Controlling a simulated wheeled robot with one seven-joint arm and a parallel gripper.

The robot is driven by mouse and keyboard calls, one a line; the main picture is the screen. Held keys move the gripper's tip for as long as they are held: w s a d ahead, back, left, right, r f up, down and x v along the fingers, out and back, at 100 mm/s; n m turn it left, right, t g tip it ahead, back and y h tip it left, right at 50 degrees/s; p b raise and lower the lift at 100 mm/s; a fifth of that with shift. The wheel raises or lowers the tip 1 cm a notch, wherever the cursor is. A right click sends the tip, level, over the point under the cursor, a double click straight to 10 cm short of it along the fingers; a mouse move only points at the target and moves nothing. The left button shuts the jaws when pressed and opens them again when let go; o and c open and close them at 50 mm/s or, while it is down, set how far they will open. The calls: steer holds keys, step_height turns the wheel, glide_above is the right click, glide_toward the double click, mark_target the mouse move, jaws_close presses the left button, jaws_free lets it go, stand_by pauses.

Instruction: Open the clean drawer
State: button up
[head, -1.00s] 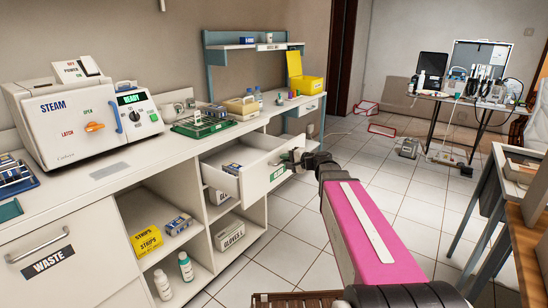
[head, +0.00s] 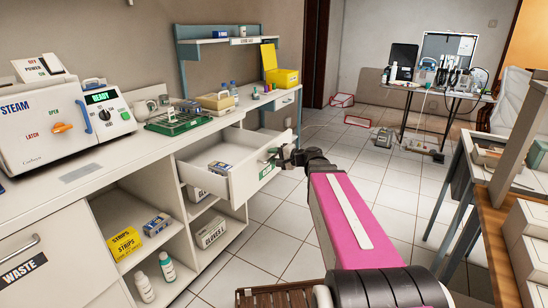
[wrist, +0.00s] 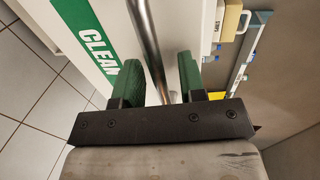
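The clean drawer (head: 222,172) stands well pulled out of the white counter, with a small blue box (head: 219,167) inside it. Its front bears a green label reading CLEAN, which shows large on the drawer front in the wrist view (wrist: 98,55). My gripper (head: 288,157) is at the drawer front. In the wrist view the metal bar handle (wrist: 146,35) runs between the two green fingers of my gripper (wrist: 165,75). The fingers are apart, with a visible gap between the bar and the right finger. Whether the left finger touches the bar is unclear.
Open shelves below hold a yellow strips box (head: 124,243), bottles (head: 167,266) and a gloves box (head: 211,232). A waste drawer (head: 45,262) is at left. A steam sterilizer (head: 50,120) stands on the counter.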

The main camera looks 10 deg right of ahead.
steer(key=v, duration=1)
steer(key=shift+s+d, duration=0.25)
steer(key=shift+d, duration=0.05)
steer(key=s+a+f+n+g+h, duration=0.1)
steer(key=s+f+n+g+h, duration=0.2)
steer(key=f, duration=0.9)
steer(key=s+a+f+n+g+h, duration=0.1)
steer(key=s+f+n+g+h, duration=0.3)
steer(key=s+f+h, duration=0.5)
step_height(320, 180, down, 4)
steer(key=g, duration=0.2)
steer(key=shift+n+g, duration=0.3)
